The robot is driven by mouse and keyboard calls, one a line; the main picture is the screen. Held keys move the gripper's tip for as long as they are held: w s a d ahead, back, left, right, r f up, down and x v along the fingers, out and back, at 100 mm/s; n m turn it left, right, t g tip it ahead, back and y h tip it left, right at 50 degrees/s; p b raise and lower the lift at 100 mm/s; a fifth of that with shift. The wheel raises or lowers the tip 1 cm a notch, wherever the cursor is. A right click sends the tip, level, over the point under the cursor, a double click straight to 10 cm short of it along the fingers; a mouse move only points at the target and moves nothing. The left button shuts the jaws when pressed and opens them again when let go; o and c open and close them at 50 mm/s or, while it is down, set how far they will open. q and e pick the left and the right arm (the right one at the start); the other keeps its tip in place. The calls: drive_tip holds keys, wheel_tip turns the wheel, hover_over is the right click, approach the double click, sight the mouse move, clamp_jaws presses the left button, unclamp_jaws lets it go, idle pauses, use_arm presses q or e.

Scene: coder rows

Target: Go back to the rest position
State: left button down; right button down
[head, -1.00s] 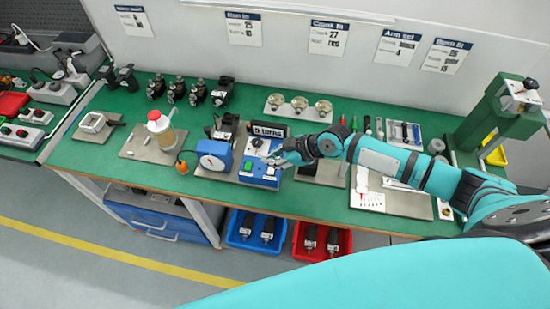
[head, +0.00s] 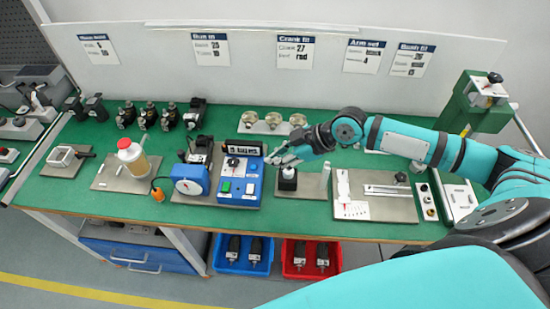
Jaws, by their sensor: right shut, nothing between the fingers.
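My right gripper (head: 276,160) is shut and empty. It hangs over the green bench (head: 100,209), just right of a blue control box (head: 240,186) with a green and a white button. My right arm reaches in from the right across the back of the bench. A small black item with a pale top (head: 287,180) shows on a grey plate below the gripper. My left gripper is not in view.
A blue gauge unit (head: 190,178) and an oil bottle (head: 134,158) stand to the left. A green press (head: 475,105) stands at the back right. A blue bin (head: 228,268) and a red bin (head: 298,274) sit below the bench. Wall signs line the back.

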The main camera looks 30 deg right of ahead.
drive_tip(key=s+a+f+m+g, duration=0.1)
drive_tip(key=s+a+f, duration=0.4)
drive_tip(key=s+a, duration=0.55)
drive_tip(key=s+d+f+m+g+h, duration=0.1)
drive_tip(key=s+d+f+m+h, duration=0.1)
drive_tip(key=s+d+m+h, duration=0.7)
drive_tip(key=s+f+g+y+b, duration=0.1)
drive_tip(key=s+f, duration=0.1)
drive_tip(key=f, duration=1.2)
drive_tip(key=s+f+y+b, duration=0.1)
drive_tip(key=s+f, duration=0.2)
drive_tip(key=f, duration=1.2)
drive_tip(key=s+d+f+g+b, duration=0.1)
drive_tip(key=s+d+f, duration=0.2)
drive_tip(key=s+f, duration=1.3)
drive_tip(key=shift+f+b, duration=0.35)
drive_tip(key=shift+b, duration=0.05)
